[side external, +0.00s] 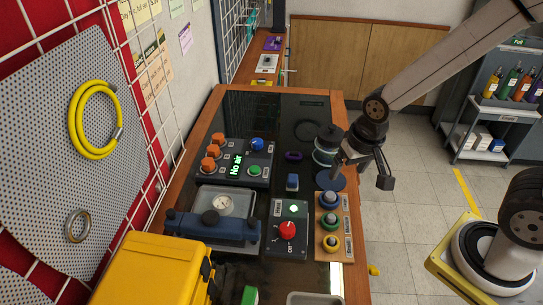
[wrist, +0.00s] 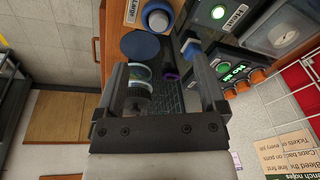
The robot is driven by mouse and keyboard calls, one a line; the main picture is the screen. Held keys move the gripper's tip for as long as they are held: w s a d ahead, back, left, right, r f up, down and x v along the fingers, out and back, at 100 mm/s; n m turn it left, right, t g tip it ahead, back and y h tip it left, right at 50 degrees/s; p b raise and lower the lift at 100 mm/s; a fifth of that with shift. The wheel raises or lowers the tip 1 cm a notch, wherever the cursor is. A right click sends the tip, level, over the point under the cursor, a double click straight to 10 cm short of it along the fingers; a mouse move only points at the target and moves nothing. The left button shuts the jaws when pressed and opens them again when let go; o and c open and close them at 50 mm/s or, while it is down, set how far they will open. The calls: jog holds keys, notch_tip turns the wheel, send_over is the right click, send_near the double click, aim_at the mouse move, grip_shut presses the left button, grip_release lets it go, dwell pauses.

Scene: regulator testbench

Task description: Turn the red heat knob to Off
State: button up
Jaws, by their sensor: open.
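The red heat knob (side external: 287,228) is on a dark upright-edged box (side external: 303,214) at the front middle of the bench in the side view. The knob's exact pointing is too small to tell. My gripper (side external: 362,172) is open and empty, above and right of the box, apart from the knob. Its spread fingers also show in the wrist view (wrist: 159,73).
A blue disc (side external: 330,181) and stacked round parts (side external: 326,152) lie close to my gripper. A gauge tray with a blue bar (side external: 212,226) and a "No air" panel (side external: 237,163) are left.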

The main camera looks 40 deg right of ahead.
jog(key=w+a+f+m+g, duration=0.1)
jog(key=w+a+m, duration=0.1)
jog(key=a+m, duration=0.4)
jog(key=m+g, duration=0.1)
jog(key=m, duration=0.7)
send_near(287, 228)
jog(key=shift+w+d+f, duration=0.15)
jog(key=shift+d+f, duration=0.4)
jog(key=shift+f, duration=0.1)
jog(key=shift+a+f+m, duration=0.15)
jog(key=shift+a+m, duration=0.35)
jog(key=shift+a, duration=0.15)
jog(key=shift+f, duration=0.15)
jog(key=shift+f, duration=3.75)
grip_shut()
